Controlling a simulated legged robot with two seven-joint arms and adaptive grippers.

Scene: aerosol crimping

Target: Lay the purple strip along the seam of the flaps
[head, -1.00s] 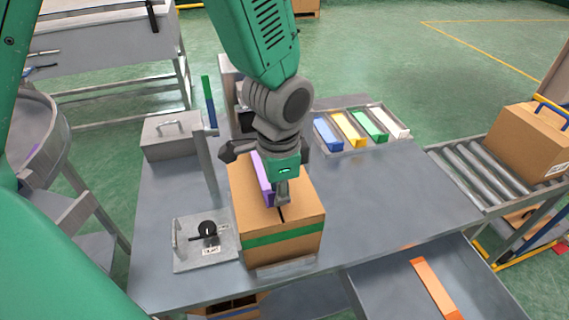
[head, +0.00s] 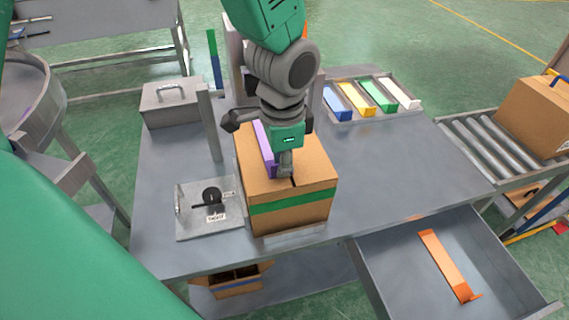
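The purple strip (head: 264,150) lies at the top of a brown cardboard box (head: 306,156), running front to back close to the dark seam of its flaps (head: 292,182). I cannot tell whether it lies flat on the seam or is held just above it. My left gripper (head: 285,163) points down over the box, its visible grey fingertip right beside the strip's near part. The wrist hides the far part of the box top, and whether the fingers close on the strip is hidden. My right gripper is not in view.
A tray (head: 345,120) with blue, yellow, green and white strips stands behind right. A plate with a black knob (head: 211,195) and an upright grey post (head: 209,125) are left of the box. An open drawer (head: 400,278) holds an orange strip (head: 444,262). The table right of the box is clear.

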